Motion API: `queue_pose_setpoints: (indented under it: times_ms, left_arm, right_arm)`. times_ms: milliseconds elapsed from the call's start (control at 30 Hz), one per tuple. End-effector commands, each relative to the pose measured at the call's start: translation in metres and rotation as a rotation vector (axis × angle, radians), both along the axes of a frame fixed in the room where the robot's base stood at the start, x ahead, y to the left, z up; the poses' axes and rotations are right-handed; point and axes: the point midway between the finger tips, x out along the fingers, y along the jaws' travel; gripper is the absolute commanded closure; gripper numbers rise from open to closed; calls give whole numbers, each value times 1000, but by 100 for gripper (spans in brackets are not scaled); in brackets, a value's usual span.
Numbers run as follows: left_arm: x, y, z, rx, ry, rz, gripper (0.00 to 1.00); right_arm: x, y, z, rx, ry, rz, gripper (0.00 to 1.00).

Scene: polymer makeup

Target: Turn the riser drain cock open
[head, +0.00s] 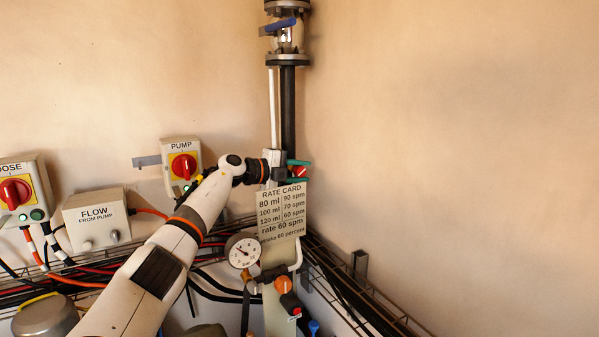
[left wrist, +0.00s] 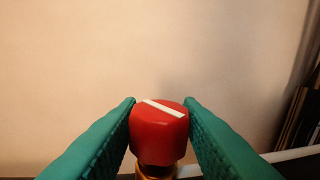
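The drain cock's red knob (left wrist: 160,128) has a white line across its top, slanting down to the right, and a brass-coloured stem below. In the head view the red knob (head: 300,171) shows small beside the dark riser pipe, just above the rate card. My left gripper (head: 298,171) reaches it from the left, its green fingers above and below it. In the left wrist view the fingers of my left gripper (left wrist: 160,103) lie against both sides of the knob, with no clear gap. My right gripper is not in view.
A rate card (head: 283,210) hangs just below the gripper. A pressure gauge (head: 242,251), an orange knob (head: 283,285) and a blue-handled valve (head: 280,25) are on the pipework. The pump switch box (head: 181,160) is behind my arm. The right wall is bare.

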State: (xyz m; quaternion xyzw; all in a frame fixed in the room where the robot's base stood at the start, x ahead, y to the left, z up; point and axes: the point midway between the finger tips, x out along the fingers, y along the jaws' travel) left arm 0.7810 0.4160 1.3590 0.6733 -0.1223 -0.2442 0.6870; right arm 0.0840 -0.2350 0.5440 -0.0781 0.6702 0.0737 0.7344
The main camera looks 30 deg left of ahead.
Motion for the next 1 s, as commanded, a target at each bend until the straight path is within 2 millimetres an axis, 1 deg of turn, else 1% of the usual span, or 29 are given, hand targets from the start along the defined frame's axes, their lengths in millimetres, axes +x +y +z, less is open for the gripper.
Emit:
queue_pose_setpoints:
  times_ms: [33,133,167,267,400,500,600,800,967,1000]
  left_arm:
    - [0,0,0,0,0,0,76]
    - [0,0,0,0,1,0,92]
    - [0,0,0,0,1,0,94]
    - [0,0,-3,-5,-8,0,94]
    - [0,-1,-9,-49,-78,-3,94]
    - [0,-1,-8,-87,-142,-3,94]
    - [0,-1,-6,-113,-187,-3,94]
    - [0,0,-2,-127,-212,0,94]
    - [0,0,-3,-126,-210,0,94]
    - [0,0,-3,-126,-210,0,70]
  right_arm:
    - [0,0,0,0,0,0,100]
    - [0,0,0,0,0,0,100]
    - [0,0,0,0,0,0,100]
    - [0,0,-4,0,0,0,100]
    - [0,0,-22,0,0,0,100]
    - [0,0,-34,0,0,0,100]
    - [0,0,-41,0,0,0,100]
    - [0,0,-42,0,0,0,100]
    - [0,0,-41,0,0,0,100]
    - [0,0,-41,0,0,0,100]
